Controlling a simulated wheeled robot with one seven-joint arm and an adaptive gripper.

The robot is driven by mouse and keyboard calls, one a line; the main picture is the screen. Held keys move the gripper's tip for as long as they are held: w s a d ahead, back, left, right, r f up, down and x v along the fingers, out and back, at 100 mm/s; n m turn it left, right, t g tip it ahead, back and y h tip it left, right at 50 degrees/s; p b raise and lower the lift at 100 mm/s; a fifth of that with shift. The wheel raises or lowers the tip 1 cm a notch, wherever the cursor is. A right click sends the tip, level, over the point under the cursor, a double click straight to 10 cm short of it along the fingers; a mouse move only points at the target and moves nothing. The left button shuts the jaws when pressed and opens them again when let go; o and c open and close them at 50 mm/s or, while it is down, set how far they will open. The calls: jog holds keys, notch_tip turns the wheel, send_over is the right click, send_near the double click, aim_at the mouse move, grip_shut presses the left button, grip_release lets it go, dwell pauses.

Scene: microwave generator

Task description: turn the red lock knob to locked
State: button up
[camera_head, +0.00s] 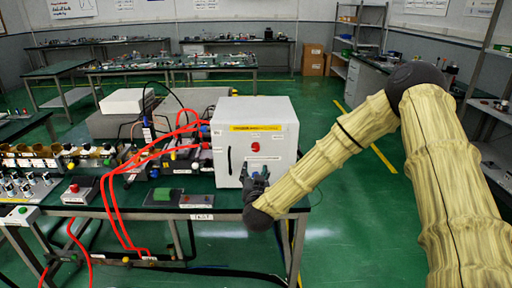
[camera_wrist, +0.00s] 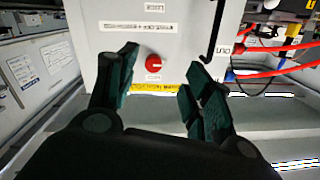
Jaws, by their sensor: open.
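The red lock knob (camera_head: 256,146) is a small round knob on the front of a white box (camera_head: 277,110). It also shows in the wrist view (camera_wrist: 153,63), with a small pale mark on its face that is too small to read surely. My gripper (camera_head: 255,177) is just below the knob in the head view, in front of the box. In the wrist view my gripper (camera_wrist: 163,76) has its two dark green fingers spread, one on each side of the knob. Nothing is between the fingers, and they look apart from the knob.
A dark vertical handle (camera_head: 230,160) is on the box front, left of the knob. Red cables (camera_head: 112,200) run left of the box. A green block (camera_head: 168,195) and a red-button box (camera_head: 75,194) lie on the table. Open floor lies to the right.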

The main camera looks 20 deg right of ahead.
aim_at(256, 149)
jog(key=shift+m+t+h, duration=0.3)
jog(key=shift+h, duration=0.1)
jog(key=p+x, duration=0.1)
jog(key=x, duration=0.3)
jog(key=r+p+x, duration=0.1)
jog(key=x, duration=0.3)
jog(key=r+p+x, duration=0.1)
jog(key=x, duration=0.3)
jog(key=shift+s+d+r, duration=0.15)
jog(key=shift+d+r, duration=0.05)
jog(key=shift+d, duration=0.15)
jog(key=c, duration=1)
